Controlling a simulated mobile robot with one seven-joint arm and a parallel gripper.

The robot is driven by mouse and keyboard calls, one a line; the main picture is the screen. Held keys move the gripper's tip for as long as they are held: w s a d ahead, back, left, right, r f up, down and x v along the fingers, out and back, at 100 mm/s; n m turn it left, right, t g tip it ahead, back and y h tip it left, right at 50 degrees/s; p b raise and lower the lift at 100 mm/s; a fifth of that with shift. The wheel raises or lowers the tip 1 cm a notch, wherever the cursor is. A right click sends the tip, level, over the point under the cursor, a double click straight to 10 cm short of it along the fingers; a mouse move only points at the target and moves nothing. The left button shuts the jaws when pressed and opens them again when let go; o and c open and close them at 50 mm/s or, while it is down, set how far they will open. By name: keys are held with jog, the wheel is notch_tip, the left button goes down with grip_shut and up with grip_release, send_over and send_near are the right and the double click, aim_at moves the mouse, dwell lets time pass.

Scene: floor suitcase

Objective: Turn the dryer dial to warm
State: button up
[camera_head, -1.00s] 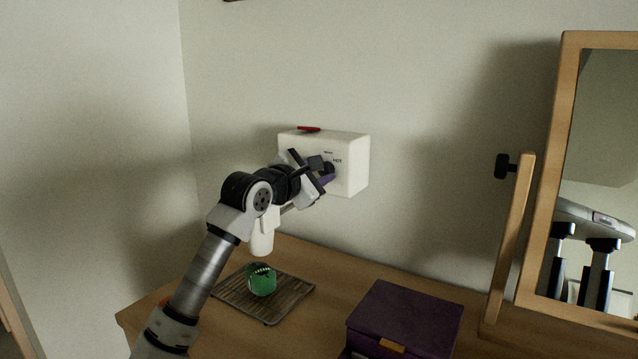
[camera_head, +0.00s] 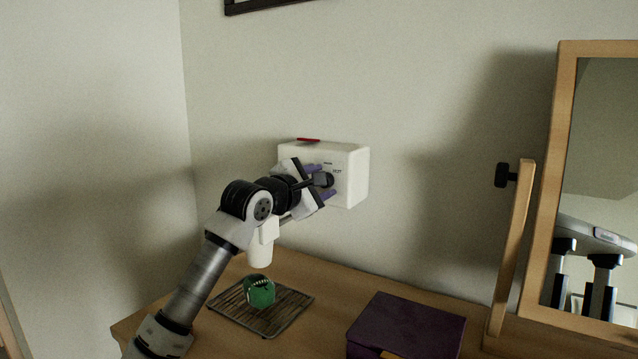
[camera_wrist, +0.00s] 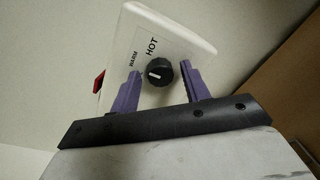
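The dryer (camera_head: 351,176) is a white box on the wall, with a red piece (camera_head: 308,140) on its top. Its round black dial (camera_wrist: 159,71) with a white pointer mark shows in the wrist view, beside the labels WARM and HOT. The pointer looks directed to the left in that view; which label it matches I cannot tell. My gripper (camera_head: 322,181) is at the dryer's front. Its two purple fingers (camera_wrist: 160,88) are apart, one on each side of the dial, with visible gaps. In the head view my gripper partly hides the dial.
A wooden dresser top below holds a slatted mat (camera_head: 283,314) with a green object (camera_head: 259,291) on it. A dark purple box (camera_head: 407,325) stands to the right. A wood-framed mirror (camera_head: 548,190) with a post and black knob (camera_head: 503,175) is at far right.

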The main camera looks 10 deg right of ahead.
jog(key=shift+o, duration=0.2)
jog(key=shift+a, duration=0.1)
jog(key=b+v, duration=0.3)
jog(key=v, duration=1)
jog(key=shift+s+a, duration=0.2)
jog(key=shift+s, duration=0.15)
jog(key=shift+r, duration=0.1)
